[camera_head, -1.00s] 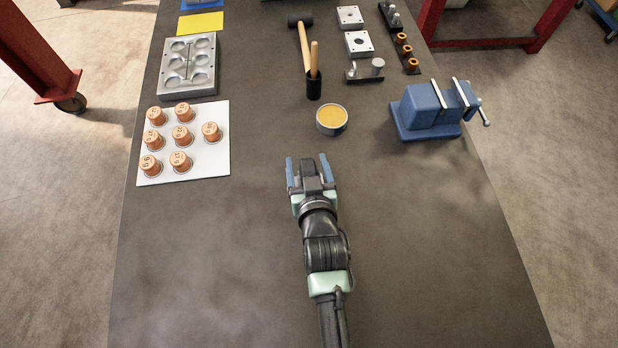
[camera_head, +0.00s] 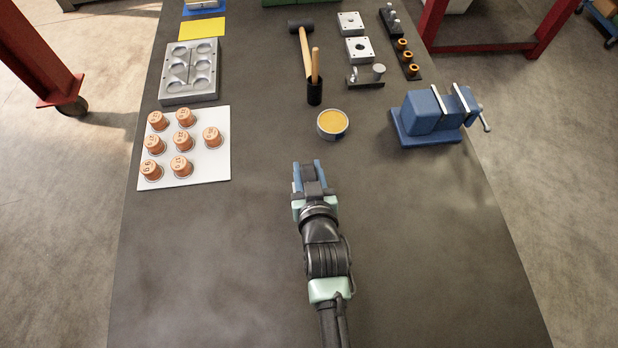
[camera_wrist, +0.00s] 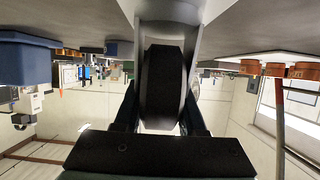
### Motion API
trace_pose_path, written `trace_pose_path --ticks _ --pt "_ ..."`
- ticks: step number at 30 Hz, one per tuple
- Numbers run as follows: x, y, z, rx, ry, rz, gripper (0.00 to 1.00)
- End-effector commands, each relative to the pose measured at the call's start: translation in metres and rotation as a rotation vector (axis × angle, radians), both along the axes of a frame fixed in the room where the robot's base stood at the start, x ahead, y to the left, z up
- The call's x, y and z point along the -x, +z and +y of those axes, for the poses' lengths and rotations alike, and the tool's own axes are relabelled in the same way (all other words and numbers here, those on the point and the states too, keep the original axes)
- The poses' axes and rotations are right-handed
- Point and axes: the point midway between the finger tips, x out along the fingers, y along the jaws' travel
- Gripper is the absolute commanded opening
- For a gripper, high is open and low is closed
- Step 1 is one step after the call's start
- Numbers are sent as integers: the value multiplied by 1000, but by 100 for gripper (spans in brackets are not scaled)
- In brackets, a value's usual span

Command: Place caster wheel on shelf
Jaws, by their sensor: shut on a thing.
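The caster wheel, a black wheel (camera_wrist: 162,88) in a grey metal fork (camera_wrist: 168,12), fills the middle of the wrist view. My gripper (camera_head: 307,165) is shut on it, with one finger on each side of the wheel. The wrist view is upside down; the fork points toward the tabletop, and I cannot tell whether it touches. In the head view the gripper hides most of the caster, and a dark part shows between the blue fingers. I cannot make out which thing is the shelf.
A tin (camera_head: 332,124) stands just ahead of my gripper. A white board (camera_head: 218,170) with several copper cups is at left, a blue vise (camera_head: 430,112) at right. A mallet (camera_head: 304,45) and a mould plate (camera_head: 190,98) lie farther back. The near tabletop (camera_head: 200,270) is clear.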

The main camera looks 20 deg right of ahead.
Motion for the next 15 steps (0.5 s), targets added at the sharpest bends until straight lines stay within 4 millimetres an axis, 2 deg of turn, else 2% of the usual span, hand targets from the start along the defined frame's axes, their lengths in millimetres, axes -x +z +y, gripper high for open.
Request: trace_pose_path --ticks 5,15 --pt "-1 14 0 2 0 -8 0" --pt "-1 75 -1 3 -1 -10 0"
